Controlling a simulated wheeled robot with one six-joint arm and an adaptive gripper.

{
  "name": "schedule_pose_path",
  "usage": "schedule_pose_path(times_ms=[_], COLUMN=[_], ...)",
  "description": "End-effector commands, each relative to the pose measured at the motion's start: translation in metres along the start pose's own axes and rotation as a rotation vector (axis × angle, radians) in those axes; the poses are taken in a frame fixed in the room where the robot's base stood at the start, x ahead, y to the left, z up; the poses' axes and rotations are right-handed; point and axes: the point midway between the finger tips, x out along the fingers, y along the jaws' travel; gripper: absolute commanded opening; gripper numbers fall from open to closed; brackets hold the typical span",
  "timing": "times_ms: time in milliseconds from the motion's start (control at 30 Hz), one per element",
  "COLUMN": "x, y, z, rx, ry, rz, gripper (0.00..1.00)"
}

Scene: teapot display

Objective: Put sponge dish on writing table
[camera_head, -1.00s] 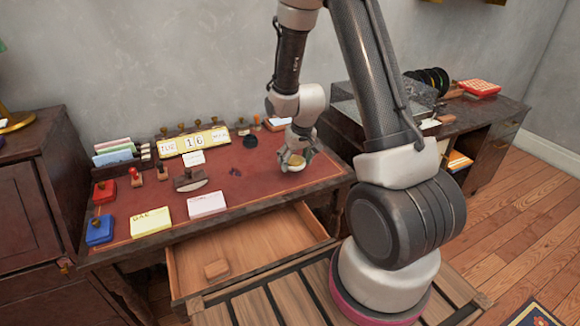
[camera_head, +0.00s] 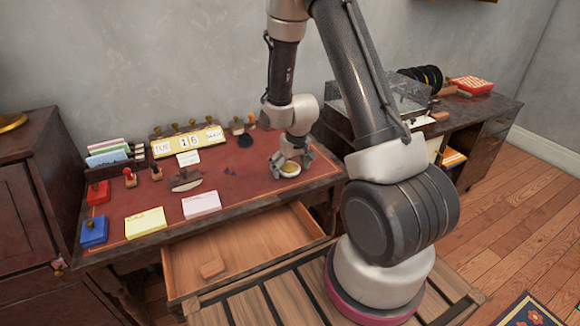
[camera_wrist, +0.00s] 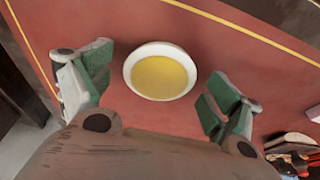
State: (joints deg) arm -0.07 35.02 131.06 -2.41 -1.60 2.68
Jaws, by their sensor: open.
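The sponge dish (camera_head: 290,169) is a small round white dish with a yellow middle. It rests on the red top of the writing table (camera_head: 236,182), near the right end. In the wrist view the dish (camera_wrist: 160,71) lies between the open fingers of my gripper (camera_wrist: 154,88), with a gap on both sides. My gripper (camera_head: 291,162) is down at the table top around the dish, open. The red table top with its yellow line also fills the wrist view (camera_wrist: 255,75).
A calendar (camera_head: 188,142), stamps, a blue ink pad (camera_head: 94,229), a yellow note pad (camera_head: 145,222) and a pink note pad (camera_head: 201,204) stand left of my gripper. An open drawer (camera_head: 240,250) juts out below the table's front edge. A side desk (camera_head: 480,110) is at the right.

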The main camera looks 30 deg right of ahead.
Motion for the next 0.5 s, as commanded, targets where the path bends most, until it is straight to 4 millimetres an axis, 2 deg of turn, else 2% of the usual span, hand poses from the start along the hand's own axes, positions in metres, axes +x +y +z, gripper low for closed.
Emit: schedule_pose_path(times_ms=[133, 233, 500], x=[-0.004, -0.016, -0.076], y=[0.0, 0.0, 0.0], z=[-0.001, -0.002, -0.003], rx=[0.0, 0.0, 0.0], ry=[0.001, 0.004, 0.007], rz=[0.0, 0.001, 0.0], gripper=[0.91, 0.91, 0.91])
